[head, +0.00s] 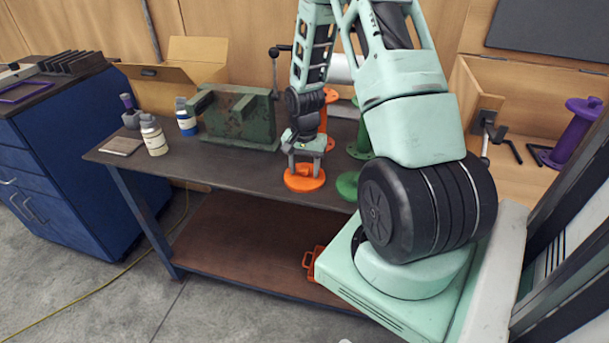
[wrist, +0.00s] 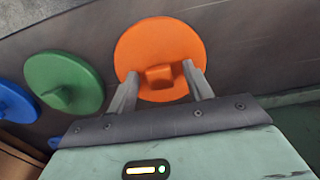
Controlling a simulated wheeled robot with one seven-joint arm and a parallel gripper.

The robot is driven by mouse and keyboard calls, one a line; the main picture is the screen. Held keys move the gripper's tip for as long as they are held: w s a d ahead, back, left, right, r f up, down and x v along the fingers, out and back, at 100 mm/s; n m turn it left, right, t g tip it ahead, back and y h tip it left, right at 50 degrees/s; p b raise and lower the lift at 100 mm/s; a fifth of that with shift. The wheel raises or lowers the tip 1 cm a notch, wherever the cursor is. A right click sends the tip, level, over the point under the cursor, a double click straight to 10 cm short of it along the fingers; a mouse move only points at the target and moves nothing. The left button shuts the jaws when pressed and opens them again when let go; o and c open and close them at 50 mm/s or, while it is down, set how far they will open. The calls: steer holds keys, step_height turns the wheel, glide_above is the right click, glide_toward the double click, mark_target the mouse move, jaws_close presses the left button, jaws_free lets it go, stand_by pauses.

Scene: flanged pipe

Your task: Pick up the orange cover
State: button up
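The orange cover (head: 303,184) is a round disc lying on the workbench near its front edge. In the wrist view the orange cover (wrist: 158,38) shows a small block-shaped handle (wrist: 160,76) at its middle. My gripper (head: 304,166) points down right over the cover. In the wrist view my gripper (wrist: 160,72) is open, with one finger on each side of the handle and a visible gap on both sides. Whether the fingertips touch the disc cannot be told.
A green cover (wrist: 65,82) and a blue cover (wrist: 14,103) lie beside it. An orange flanged pipe (head: 329,97) and a green one (head: 360,145) stand behind. A green vise-like block (head: 238,118) and bottles (head: 154,137) occupy the bench's left part.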

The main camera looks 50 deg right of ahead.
mark_target(305, 168)
steer(key=c, duration=1)
steer(key=shift+r, duration=0.1)
step_height(305, 168, up, 10)
steer(key=b, duration=0.1)
steer(key=shift+s, duration=0.1)
